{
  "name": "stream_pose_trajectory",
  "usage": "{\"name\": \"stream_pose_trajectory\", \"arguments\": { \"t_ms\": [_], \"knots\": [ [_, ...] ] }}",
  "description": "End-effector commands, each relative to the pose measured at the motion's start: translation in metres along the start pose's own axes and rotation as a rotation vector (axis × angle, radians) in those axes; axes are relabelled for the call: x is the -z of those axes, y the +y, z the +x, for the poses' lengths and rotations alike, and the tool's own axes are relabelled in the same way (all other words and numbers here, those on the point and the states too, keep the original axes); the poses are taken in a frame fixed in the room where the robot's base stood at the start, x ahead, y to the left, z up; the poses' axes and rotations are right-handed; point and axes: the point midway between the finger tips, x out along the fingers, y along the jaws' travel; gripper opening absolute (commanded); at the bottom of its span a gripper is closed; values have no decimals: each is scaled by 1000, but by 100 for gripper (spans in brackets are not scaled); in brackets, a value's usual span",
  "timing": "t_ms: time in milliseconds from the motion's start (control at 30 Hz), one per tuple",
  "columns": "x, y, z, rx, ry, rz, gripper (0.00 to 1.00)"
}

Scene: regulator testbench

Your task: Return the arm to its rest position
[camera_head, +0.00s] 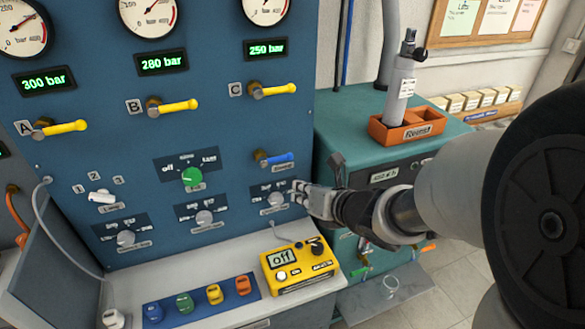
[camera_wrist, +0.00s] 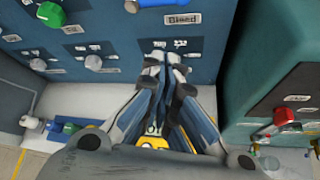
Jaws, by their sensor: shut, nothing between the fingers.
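My arm reaches in from the right in the head view. My gripper (camera_head: 300,193) is at the lower right of the blue panel (camera_head: 225,120), close by the rightmost lower knob (camera_head: 276,198). In the wrist view my gripper (camera_wrist: 166,62) points at the panel with its fingertips together and nothing seen between them. The fingers cover the knob there, so I cannot tell whether they touch it.
A yellow meter reading "off" (camera_head: 297,268) stands on the ledge below my gripper. Yellow levers (camera_head: 273,89) and a blue lever (camera_head: 275,158) jut from the panel. A teal cabinet (camera_head: 340,130) bears an orange tray (camera_head: 377,130) with a grey cylinder (camera_head: 399,90).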

Motion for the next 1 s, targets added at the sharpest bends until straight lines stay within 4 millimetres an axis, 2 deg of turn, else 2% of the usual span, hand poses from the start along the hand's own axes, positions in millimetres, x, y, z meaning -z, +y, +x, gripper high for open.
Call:
{"name": "stream_pose_trajectory", "arguments": {
  "t_ms": [167,267,367,400,500,567,667,800,900,1000],
  "knots": [
    [-3,-3,-6,24,-6,38,0],
    [-13,-14,-19,107,-32,190,0],
    [-25,-32,-46,241,-94,482,0],
    [-28,-40,-62,298,-130,630,0],
    [-25,-53,-102,423,-238,1032,0],
    [-17,-56,-127,483,-307,1278,0],
    [6,-53,-166,566,-422,1694,0],
    [50,-32,-212,665,-561,2241,0],
    [80,-12,-235,734,-630,2546,0],
    [101,6,-250,797,-675,2750,0]
  ]
}}
